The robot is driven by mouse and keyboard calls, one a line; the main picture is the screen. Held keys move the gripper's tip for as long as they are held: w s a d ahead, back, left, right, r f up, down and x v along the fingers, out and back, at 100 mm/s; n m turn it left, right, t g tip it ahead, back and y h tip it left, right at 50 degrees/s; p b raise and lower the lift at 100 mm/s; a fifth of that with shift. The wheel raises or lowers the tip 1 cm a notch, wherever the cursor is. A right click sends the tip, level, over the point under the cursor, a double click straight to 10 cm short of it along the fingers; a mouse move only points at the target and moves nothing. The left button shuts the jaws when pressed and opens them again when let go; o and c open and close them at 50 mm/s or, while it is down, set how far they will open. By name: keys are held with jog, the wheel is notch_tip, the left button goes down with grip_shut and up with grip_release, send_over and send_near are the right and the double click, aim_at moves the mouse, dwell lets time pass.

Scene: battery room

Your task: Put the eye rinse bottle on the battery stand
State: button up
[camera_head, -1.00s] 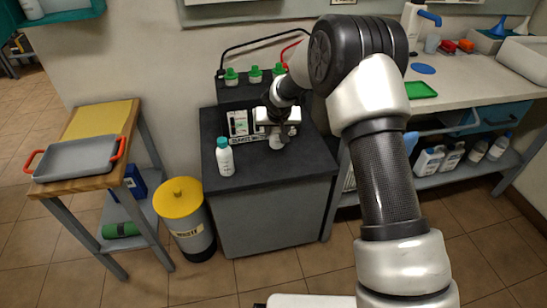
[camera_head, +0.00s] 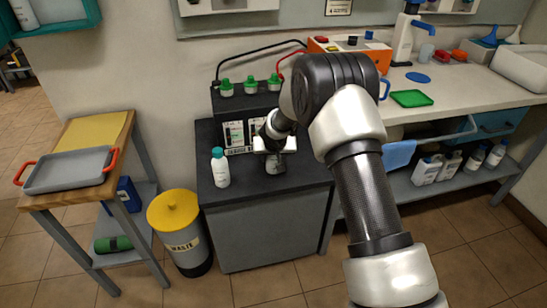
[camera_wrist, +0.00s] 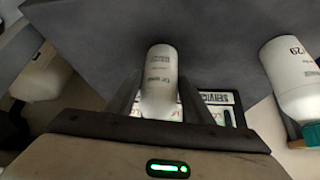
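The bottle in my gripper (camera_head: 273,148) is white with a printed label, and I take it to be the eye rinse bottle (camera_wrist: 160,75). My two fingers lie along its sides in the wrist view, seemingly shut on it. Its cap end is towards the palm. The battery stand (camera_head: 275,225) is a grey cabinet with a dark top. The bottle is over this top, low, just in front of the battery; I cannot tell whether its base touches. A second white bottle with a teal cap (camera_head: 220,168) stands upright on the left of the top; it also shows in the wrist view (camera_wrist: 290,75).
The black battery (camera_head: 246,104) with green caps and cables stands at the back of the top, behind labelled cards (camera_head: 236,133). A yellow-lidded waste bin (camera_head: 180,235) is left of the stand. A tray (camera_head: 68,170) lies on a side table. A workbench (camera_head: 460,90) is right.

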jog(key=shift+o, duration=1.2)
jog(key=shift+r, duration=0.1)
jog(key=shift+r, duration=0.15)
jog(key=s+d+r+h+p, duration=0.1)
jog(key=s+d+r, duration=0.4)
jog(key=r, duration=0.4)
jog(key=s+d+r+m, duration=0.1)
jog(key=s+d+r, duration=0.3)
jog(key=s+r, duration=0.45)
jog(key=s+d+r+h+p, duration=0.1)
jog(key=s+d+r, duration=0.35)
jog(key=r, duration=0.55)
jog(key=s+d+r, duration=0.1)
jog(key=s+r, duration=0.1)
jog(key=s, duration=1)
jog(key=s+d+r+g+y, duration=0.1)
jog(key=s+d+r, duration=0.1)
jog(key=s, duration=1.1)
jog(key=shift+d+r, duration=0.3)
jog(key=shift+r, duration=0.25)
